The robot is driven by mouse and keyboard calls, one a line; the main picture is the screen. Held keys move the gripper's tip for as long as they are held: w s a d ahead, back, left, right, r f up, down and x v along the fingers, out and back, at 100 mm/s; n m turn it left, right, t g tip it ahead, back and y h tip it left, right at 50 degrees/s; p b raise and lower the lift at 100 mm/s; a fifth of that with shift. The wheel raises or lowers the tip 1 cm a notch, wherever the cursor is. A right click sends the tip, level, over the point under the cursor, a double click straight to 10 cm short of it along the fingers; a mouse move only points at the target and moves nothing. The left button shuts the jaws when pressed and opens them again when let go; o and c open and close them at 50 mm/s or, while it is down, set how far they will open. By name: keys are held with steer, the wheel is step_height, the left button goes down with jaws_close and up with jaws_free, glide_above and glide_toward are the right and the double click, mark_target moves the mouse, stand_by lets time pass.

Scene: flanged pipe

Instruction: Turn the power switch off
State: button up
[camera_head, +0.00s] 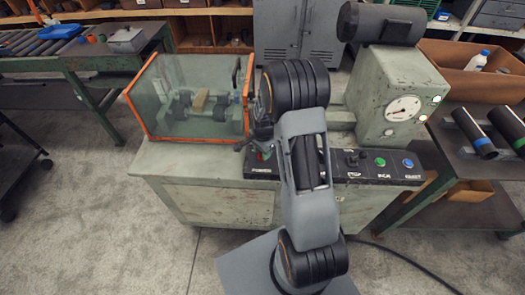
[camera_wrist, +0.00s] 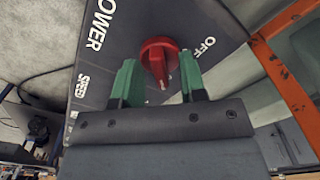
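The red power switch (camera_wrist: 158,60) is a rotary knob on the dark control panel (camera_wrist: 150,20) in the wrist view. The word OFF is printed to its right and POWER to its left. A small white mark shows on its lower part; I cannot tell which setting it points to. My gripper (camera_wrist: 158,78) is open, with one green fingertip on each side of the knob and gaps between. I cannot tell how deep the fingers reach.
An orange-framed clear guard (camera_head: 190,100) stands left of the panel on the green machine (camera_head: 215,190). A green button (camera_head: 380,162) and a blue button (camera_head: 408,163) sit on the panel's right. A gauge (camera_head: 403,108) is above them. Open floor (camera_head: 100,230) lies front left.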

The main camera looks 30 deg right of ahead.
jaws_close()
stand_by(0.5)
steer(key=n+b, duration=0.1)
steer(key=n, duration=0.2)
steer(key=shift+n+b, duration=0.3)
steer(key=shift+b, duration=0.1)
steer(key=n+b, duration=0.1)
steer(key=n, duration=0.4)
steer(key=shift+n+b, duration=0.3)
steer(key=shift+b, duration=0.05)
steer(key=n+b, duration=0.1)
steer(key=n, duration=0.3)
steer(key=shift+n+b, duration=0.45)
steer(key=shift+n, duration=1.85)
steer(key=shift+r, duration=0.1)
